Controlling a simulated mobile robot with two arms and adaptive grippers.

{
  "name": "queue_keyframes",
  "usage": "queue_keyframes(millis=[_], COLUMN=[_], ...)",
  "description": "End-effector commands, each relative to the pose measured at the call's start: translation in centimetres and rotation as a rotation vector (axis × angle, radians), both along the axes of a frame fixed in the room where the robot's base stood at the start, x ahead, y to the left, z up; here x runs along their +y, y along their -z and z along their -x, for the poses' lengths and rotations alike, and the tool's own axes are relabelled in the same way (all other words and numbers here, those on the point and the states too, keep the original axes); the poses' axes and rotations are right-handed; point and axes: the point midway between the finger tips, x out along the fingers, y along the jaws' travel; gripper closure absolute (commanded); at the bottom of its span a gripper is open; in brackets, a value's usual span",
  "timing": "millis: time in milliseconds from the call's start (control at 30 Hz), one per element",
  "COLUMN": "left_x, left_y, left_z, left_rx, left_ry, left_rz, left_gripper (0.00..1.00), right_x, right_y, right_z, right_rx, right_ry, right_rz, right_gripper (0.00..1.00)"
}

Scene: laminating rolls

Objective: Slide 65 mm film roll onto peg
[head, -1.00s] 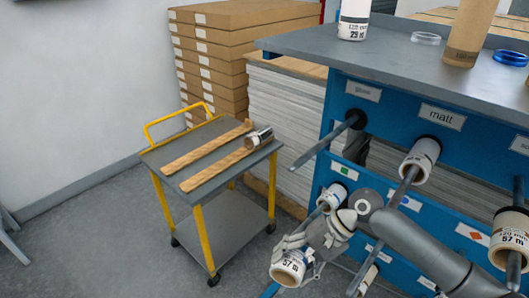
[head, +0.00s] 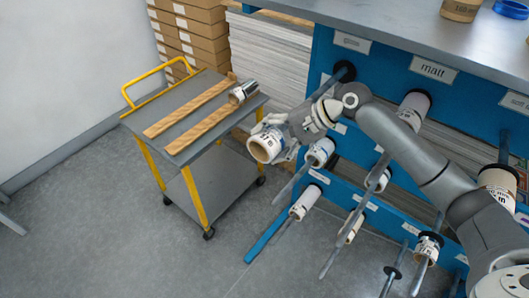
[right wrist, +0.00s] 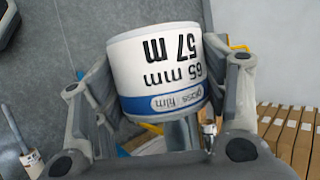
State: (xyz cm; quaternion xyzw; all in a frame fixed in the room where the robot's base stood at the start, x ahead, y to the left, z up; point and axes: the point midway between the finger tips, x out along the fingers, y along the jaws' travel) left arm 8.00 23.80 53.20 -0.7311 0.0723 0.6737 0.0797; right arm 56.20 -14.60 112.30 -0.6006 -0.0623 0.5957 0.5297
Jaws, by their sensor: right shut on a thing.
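The film roll (head: 264,147) is white with a blue band; in the right wrist view the roll (right wrist: 158,65) reads 65 mm, 57 m, gloss film. My right gripper (head: 275,143) is shut around its side and holds it in the air, between trolley and rack; its fingers flank the roll in the right wrist view. The top left peg (head: 343,72) of the blue rack, below the gloss label (head: 350,42), shows no roll on its visible part. My right arm hides some of it. The roll is apart from this peg. My left gripper is out of view.
Lower pegs carry other rolls, such as one roll (head: 320,152) close right of my gripper. A matt label (head: 433,69) marks the neighbouring peg. A yellow-framed trolley (head: 205,103) with two wooden strips and a silver roll (head: 243,92) stands left. Floor in front is clear.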

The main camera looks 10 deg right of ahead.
Motion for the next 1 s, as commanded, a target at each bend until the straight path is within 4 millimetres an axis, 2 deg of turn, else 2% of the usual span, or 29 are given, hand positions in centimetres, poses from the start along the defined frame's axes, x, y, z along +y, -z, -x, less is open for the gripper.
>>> queue_keyframes(millis=[33, 367, 400, 500, 800, 1000], left_x=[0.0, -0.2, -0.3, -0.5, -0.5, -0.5], left_y=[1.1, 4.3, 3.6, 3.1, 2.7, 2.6], left_z=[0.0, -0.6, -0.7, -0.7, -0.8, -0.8], left_rx=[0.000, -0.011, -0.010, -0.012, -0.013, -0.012], left_ry=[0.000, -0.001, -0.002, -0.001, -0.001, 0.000], left_rz=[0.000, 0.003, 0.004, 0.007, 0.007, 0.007], left_gripper=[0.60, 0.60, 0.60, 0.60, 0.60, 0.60], right_x=[-0.5, -3.4, -3.7, -4.6, -6.8, -7.5], right_y=[0.5, 0.4, -0.2, -0.3, -0.2, -0.1], right_z=[-0.5, -2.7, -2.9, -3.6, -5.3, -5.8], right_rx=[-0.002, -0.002, 0.000, 0.000, 0.000, -0.001], right_ry=[0.003, 0.003, 0.003, 0.003, 0.000, -0.001], right_rz=[0.000, 0.000, 0.000, 0.000, 0.000, 0.000], right_gripper=[0.59, 0.59, 0.59, 0.59, 0.59, 0.59])
